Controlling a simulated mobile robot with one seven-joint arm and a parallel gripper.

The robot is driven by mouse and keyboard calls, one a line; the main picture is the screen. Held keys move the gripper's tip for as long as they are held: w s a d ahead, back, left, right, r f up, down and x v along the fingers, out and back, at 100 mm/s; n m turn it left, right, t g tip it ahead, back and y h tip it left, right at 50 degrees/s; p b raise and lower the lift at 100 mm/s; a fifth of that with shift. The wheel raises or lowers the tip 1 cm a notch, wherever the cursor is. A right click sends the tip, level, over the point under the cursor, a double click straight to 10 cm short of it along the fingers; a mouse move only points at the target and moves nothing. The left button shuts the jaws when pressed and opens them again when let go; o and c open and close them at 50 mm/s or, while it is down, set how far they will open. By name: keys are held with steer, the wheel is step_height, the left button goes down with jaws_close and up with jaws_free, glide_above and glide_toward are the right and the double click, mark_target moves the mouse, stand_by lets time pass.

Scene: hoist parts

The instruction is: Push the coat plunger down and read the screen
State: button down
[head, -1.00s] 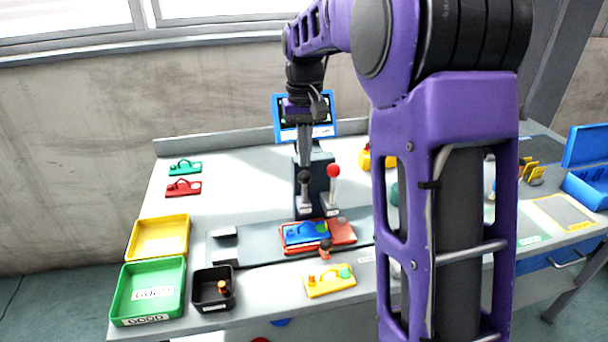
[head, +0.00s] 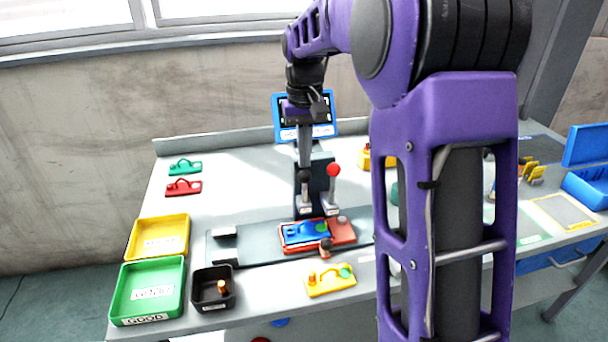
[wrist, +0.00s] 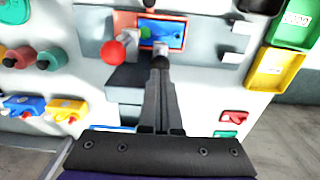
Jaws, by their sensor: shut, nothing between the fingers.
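A press stand (head: 318,172) carries two plungers, one with a black knob (head: 304,176) and one with a red knob (head: 333,170). Their labels are too small to read, so I cannot tell which is the coat plunger. My gripper (head: 304,165) is shut and empty, pointing down at the black knob. In the wrist view its fingertips (wrist: 160,66) meet the black knob; I cannot tell whether they press it. The red knob (wrist: 113,52) stands beside, apart from my fingers. The blue-framed screen (head: 333,103) is behind my gripper, partly hidden, its text unreadable.
A blue piece (head: 308,231) lies in a red fixture (head: 342,232) below the plungers. A yellow piece (head: 330,281) lies in front. Yellow (head: 186,238), green (head: 180,290) and black (head: 232,293) trays stand at left.

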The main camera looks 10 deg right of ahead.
mark_target(304, 171)
steer(key=shift+f+b, duration=1.3)
steer(key=shift+f, duration=1.7)
step_height(304, 171, up, 7)
steer(key=p, duration=0.6)
steer(key=shift+f, duration=0.2)
